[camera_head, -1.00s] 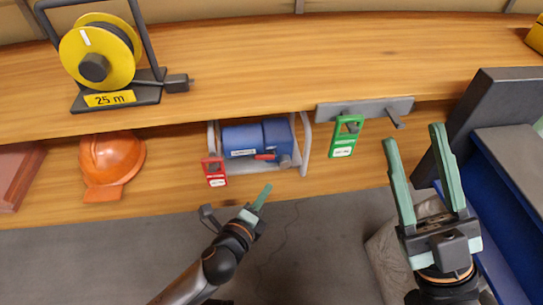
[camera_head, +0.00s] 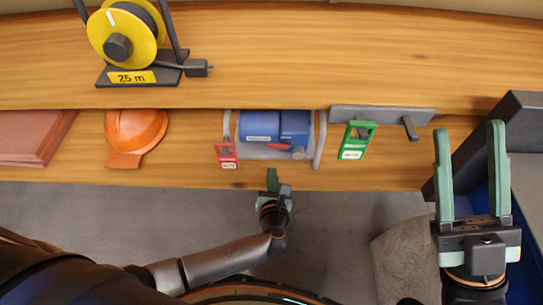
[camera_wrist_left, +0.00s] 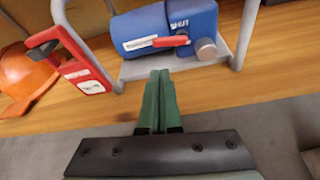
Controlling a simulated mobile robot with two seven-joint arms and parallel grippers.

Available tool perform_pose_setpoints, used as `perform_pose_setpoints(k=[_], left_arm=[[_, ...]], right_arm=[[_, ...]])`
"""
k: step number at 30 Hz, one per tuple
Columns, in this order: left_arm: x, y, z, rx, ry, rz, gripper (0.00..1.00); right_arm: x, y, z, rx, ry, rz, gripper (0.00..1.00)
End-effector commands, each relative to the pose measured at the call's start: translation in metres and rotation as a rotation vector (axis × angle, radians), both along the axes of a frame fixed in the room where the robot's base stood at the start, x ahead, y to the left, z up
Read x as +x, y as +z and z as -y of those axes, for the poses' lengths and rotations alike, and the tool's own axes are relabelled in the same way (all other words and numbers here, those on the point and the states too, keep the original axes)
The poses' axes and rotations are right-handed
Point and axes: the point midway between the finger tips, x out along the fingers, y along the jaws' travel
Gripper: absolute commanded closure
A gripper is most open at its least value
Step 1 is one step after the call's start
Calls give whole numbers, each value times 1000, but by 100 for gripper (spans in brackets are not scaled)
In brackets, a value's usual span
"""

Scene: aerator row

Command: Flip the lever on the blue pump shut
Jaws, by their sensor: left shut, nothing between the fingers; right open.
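The blue pump (camera_head: 262,126) sits in a grey tube frame on the lower shelf, and it also shows in the left wrist view (camera_wrist_left: 135,32). Its red lever (camera_head: 283,148) is on the pump's front, and in the left wrist view the lever (camera_wrist_left: 170,41) lies roughly level, beside a grey round fitting (camera_wrist_left: 206,48). My left gripper (camera_head: 272,176) is shut and empty in front of the shelf edge. In the left wrist view its fingertips (camera_wrist_left: 159,76) are just below the pump, apart from the lever. My right gripper (camera_head: 470,130) is open and empty at the far right.
A red tag (camera_head: 228,155) hangs at the frame's left. A green tag (camera_head: 352,143) hangs from a grey rail (camera_head: 383,115). An orange helmet (camera_head: 136,132) and brown slabs (camera_head: 32,137) lie left. A yellow reel (camera_head: 127,36) stands on the upper board. Blue-grey structure borders the right.

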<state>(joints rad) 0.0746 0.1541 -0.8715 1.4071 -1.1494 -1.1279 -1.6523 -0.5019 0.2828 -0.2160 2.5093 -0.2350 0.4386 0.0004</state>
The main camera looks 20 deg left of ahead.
Motion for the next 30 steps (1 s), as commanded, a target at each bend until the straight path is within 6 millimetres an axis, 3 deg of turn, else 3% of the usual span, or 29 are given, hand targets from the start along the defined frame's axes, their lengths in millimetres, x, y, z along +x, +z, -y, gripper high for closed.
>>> perform_pose_setpoints(k=[18, 30], left_arm=[[81, -32, -29, -1, 0, 0, 100], [88, -33, -31, -3, 0, -1, 100]], right_arm=[[1, -45, -4, 40, 47, -40, 50], [2, -47, -5, 34, 58, -46, 50]])
